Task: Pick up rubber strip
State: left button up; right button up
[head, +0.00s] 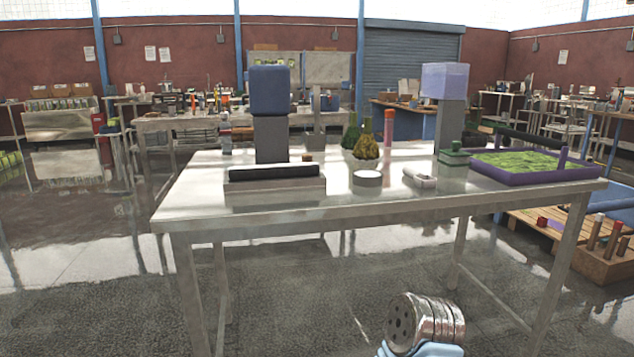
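A long black strip (274,172), which looks like the rubber strip, lies lengthwise along a low pale holder (275,190) at the front left of the metal table. No gripper touches it. Neither of my grippers shows clearly. A silver ribbed cylinder with holes and a light blue part, which look like part of my arm, show at the bottom right of centre, below and in front of the table. My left gripper is out of view.
The metal table (400,199) also bears a blue block on a grey post (271,138), a purple-topped post (449,125), a small white round dish (367,178), plants (366,147) and a purple tray (535,179). A pallet (540,225) stands at the right.

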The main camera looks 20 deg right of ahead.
aim_at(248, 172)
jog(key=i+j+z, duration=0.2)
jog(key=z, duration=0.15)
jog(key=i+j+z, duration=0.1)
jog(key=j+z, duration=0.25)
jog(key=i+j+z, duration=0.1)
jog(key=j+z, duration=0.2)
jog(key=j, duration=0.15)
